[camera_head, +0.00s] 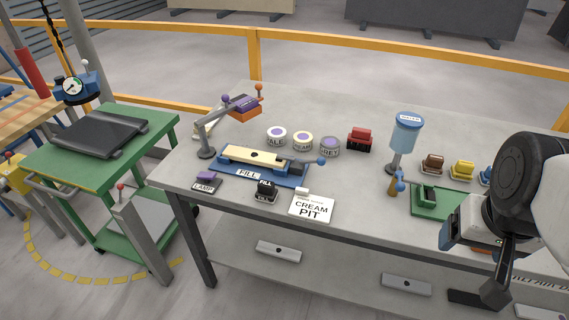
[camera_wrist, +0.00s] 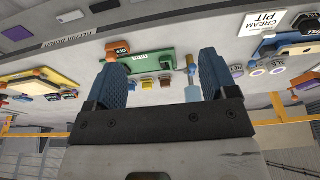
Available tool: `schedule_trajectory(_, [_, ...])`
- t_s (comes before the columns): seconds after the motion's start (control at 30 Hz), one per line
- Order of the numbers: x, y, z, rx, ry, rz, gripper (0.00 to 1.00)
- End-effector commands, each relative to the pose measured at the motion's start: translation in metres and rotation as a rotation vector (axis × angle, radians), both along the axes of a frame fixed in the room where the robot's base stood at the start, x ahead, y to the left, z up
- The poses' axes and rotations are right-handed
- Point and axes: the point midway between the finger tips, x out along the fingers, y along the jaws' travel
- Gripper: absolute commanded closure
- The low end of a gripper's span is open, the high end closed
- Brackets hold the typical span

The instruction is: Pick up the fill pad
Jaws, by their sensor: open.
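The fill pad (camera_head: 266,191) is a small black block with a FILL label. It stands on the slab in front of the blue FILL tray (camera_head: 290,178), between a purple LAMP-like pad (camera_head: 207,181) and the CREAM PIT card (camera_head: 311,207). In the wrist view a black labelled block, which looks like the fill pad (camera_wrist: 307,24), shows at the right edge beside the card. My gripper (camera_wrist: 164,75) is open and empty, with its blue fingers wide apart. In the head view my arm is at the right, well away from the pad; its fingertips are not clear there.
A lamp-like stand (camera_head: 207,150) with a purple and orange head rises behind the tray's left end. Several round tins (camera_head: 303,141), a red block (camera_head: 359,139) and a blue dispenser (camera_head: 406,133) stand behind. A green mat (camera_head: 425,210) lies right of the card.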

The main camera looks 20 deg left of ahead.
Motion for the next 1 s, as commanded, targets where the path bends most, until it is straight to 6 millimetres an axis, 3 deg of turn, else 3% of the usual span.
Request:
schedule_trajectory(0.27, [0.006, 0.003, 0.0, 0.007, 0.004, -0.019, 0.21])
schedule_trajectory(0.47, [0.028, 0.017, 0.0, 0.034, 0.019, -0.1, 0.21])
schedule_trajectory(0.77, [0.086, 0.061, -0.005, 0.098, 0.058, -0.328, 0.21])
schedule_trajectory(1.0, [0.131, 0.108, -0.018, 0.14, 0.092, -0.53, 0.21])
